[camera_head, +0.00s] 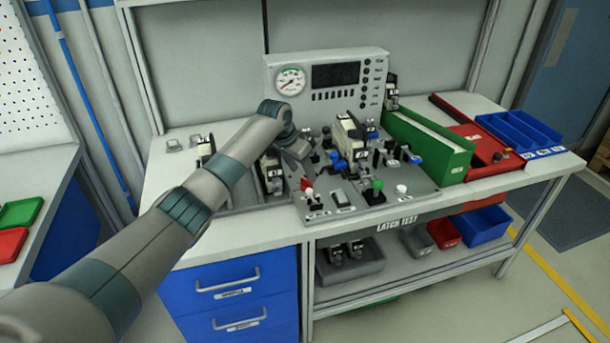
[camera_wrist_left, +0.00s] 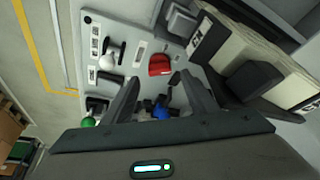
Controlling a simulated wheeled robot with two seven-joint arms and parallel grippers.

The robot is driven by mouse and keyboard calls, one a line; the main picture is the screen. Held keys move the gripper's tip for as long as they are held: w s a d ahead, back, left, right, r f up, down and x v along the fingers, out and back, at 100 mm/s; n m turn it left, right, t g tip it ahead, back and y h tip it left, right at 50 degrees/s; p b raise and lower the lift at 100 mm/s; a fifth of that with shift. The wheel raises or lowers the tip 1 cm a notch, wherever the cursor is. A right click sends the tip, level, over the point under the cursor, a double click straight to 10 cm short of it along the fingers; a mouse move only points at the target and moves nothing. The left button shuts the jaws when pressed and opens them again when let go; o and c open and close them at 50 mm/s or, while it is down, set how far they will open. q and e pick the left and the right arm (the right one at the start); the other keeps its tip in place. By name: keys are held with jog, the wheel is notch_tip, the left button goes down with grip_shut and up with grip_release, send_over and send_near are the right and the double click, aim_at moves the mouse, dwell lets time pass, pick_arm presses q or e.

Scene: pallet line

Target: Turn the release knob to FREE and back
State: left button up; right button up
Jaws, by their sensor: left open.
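My left gripper (camera_wrist_left: 160,82) is open in the left wrist view, its two dark fingers apart over the test panel (camera_wrist_left: 135,30). A red knob (camera_wrist_left: 159,64) shows just beyond the fingertips, between them, with no contact visible. A blue knob (camera_wrist_left: 160,107) shows lower down between the fingers. A white knob (camera_wrist_left: 107,61) and a green knob (camera_wrist_left: 88,122) are left of the fingers. In the head view the red knob (camera_head: 306,183) is at the panel's left front, and my left wrist hides part of the panel. I cannot read which knob is the release knob.
A gauge console (camera_head: 335,75) stands behind the panel. A latch unit (camera_head: 352,140) rises mid-panel and a green bin (camera_head: 430,145) stands to its right. Red (camera_head: 485,143) and blue (camera_head: 520,132) trays lie farther right. The bench's left front (camera_head: 240,232) is clear.

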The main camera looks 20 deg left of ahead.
aim_at(306, 180)
pick_arm(q)
jog(key=shift+x, duration=2.1)
jog(key=c, duration=1.1)
